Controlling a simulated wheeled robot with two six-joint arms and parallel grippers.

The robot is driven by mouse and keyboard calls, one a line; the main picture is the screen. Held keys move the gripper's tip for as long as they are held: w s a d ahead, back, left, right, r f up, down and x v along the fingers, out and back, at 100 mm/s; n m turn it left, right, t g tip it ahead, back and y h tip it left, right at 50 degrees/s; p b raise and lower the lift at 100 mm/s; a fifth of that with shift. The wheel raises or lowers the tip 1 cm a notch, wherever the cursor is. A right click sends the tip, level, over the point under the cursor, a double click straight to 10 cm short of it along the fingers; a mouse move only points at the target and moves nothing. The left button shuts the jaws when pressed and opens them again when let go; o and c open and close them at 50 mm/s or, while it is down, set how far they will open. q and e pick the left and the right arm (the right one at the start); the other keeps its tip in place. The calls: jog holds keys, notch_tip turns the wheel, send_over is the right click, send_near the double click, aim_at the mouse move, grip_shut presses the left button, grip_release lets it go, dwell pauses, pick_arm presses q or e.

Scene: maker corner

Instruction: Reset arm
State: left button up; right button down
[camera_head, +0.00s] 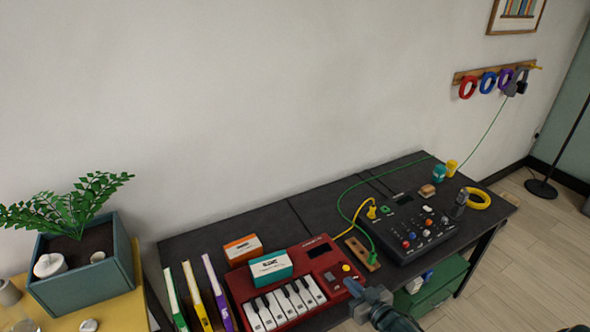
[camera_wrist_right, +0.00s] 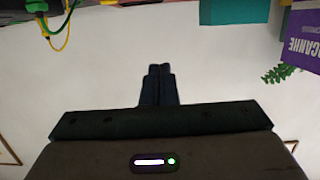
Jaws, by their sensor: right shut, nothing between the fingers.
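My right gripper (camera_head: 354,287) comes in from the bottom of the head view, over the front right corner of the red keyboard (camera_head: 295,287). In the right wrist view its two dark fingers (camera_wrist_right: 158,72) are together, with nothing between them. Whether the gripper touches the keyboard cannot be told from the head view. My left gripper is in neither view.
A black table (camera_head: 290,222) carries a mixer (camera_head: 412,232), an orange box (camera_head: 243,249), a teal box (camera_head: 271,268) and thin upright books (camera_head: 194,290). A planter (camera_head: 85,283) stands at left. A green drawer box (camera_head: 430,290) is below the table. Coiled cables hang on a wall rack (camera_head: 490,76).

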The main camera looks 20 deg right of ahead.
jog(key=shift+a, duration=0.1)
jog(key=s+a+r+g+h, duration=0.1)
jog(key=s+a+r+g, duration=0.2)
jog(key=s, duration=0.5)
jog(key=s+a+r+g, duration=0.1)
jog(key=s+a+g, duration=0.35)
jog(key=s, duration=0.25)
jog(key=s+a+r+g+h, duration=0.1)
jog(key=s+a+g, duration=0.2)
jog(key=s+g, duration=0.35)
notch_tip(320, 180, down, 33)
jog(key=d+b, duration=0.3)
jog(key=b, duration=0.1)
jog(key=s+f+b, duration=0.2)
jog(key=s+f, duration=0.7)
jog(key=f, duration=0.3)
jog(key=s+d+f+b, duration=0.1)
jog(key=s+f+b, duration=0.1)
jog(key=s+f, duration=0.8)
notch_tip(320, 180, down, 3)
jog(key=shift+s+d+r+g, duration=0.15)
jog(key=shift+s+g, duration=0.15)
